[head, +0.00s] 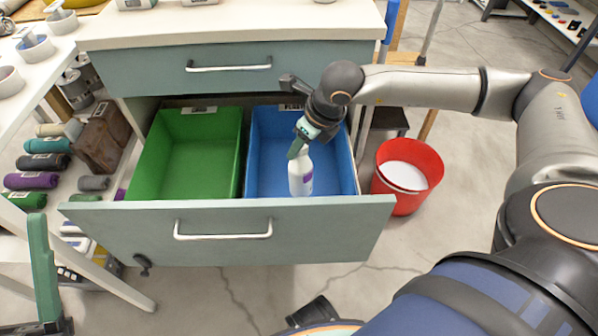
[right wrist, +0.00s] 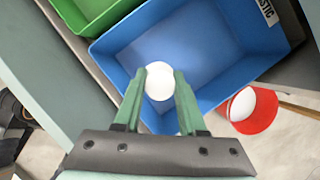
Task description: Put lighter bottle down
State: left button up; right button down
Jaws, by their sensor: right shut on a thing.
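In the right wrist view, the bottle's round white top (right wrist: 159,80) sits between the green fingers (right wrist: 160,94). The blue bin (head: 335,130) is around and below the bottle, and the front panel of the drawer is close in front. I cannot tell if the bottle's base touches the bin floor. A green finger of my left gripper (head: 40,268) shows at the lower left, away from the drawer.
An empty green bin (head: 185,150) stands beside the blue one in the drawer. The drawer front (head: 225,245) sticks out over the floor. A red bucket (head: 408,172) stands to its right. A shelf with rolled cloths (head: 45,162) is at the left.

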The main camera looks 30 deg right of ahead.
aim_at(301, 175)
jog(key=shift+w+f+m, duration=0.1)
jog(key=shift+f+m, duration=0.15)
jog(key=shift+m, duration=0.05)
jog(key=shift+d+f+b, duration=0.1)
jog(key=shift+f+b, duration=0.2)
jog(key=shift+f, duration=0.1)
notch_tip(301, 175, down, 9)
jog(key=b, duration=0.3)
jog(key=shift+f, duration=0.2)
jog(key=shift+c, duration=2.4)
grip_release()
